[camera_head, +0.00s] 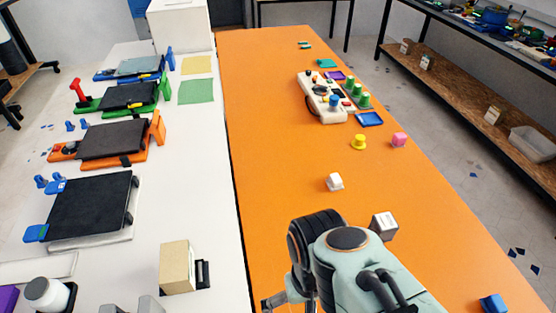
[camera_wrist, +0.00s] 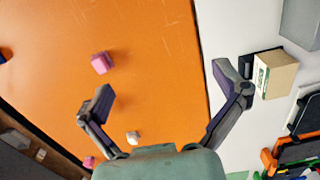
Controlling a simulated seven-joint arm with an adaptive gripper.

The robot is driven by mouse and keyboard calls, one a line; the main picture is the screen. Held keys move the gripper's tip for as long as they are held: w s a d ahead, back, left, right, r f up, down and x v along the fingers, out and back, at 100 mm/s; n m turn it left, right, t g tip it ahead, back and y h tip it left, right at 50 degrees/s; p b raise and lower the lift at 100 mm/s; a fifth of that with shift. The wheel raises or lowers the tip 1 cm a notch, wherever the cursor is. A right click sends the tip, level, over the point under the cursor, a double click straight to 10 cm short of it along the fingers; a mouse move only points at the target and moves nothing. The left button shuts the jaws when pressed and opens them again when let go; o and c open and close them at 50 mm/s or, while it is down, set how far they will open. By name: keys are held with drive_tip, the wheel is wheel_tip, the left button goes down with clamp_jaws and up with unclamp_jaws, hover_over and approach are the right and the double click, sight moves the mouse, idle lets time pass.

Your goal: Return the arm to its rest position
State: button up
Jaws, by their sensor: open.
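My gripper (camera_wrist: 163,92) is open in the wrist view, its two fingers spread wide with nothing between them but orange tabletop (camera_wrist: 165,45). In the head view my arm rises from the bottom edge over the orange table (camera_head: 270,150); the gripper end is mostly hidden behind the arm links. The rest position itself is not marked in either view.
A pink block (camera_wrist: 101,62) lies near one finger. The table's middle left is clear.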

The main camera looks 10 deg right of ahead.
drive_tip(key=s, duration=0.1)
drive_tip(key=s+r+n, duration=0.1)
drive_tip(key=s, duration=0.1)
drive_tip(key=shift+d+r+n+y, duration=0.2)
drive_tip(key=shift+n+y, duration=0.1)
drive_tip(key=shift+y, duration=0.1)
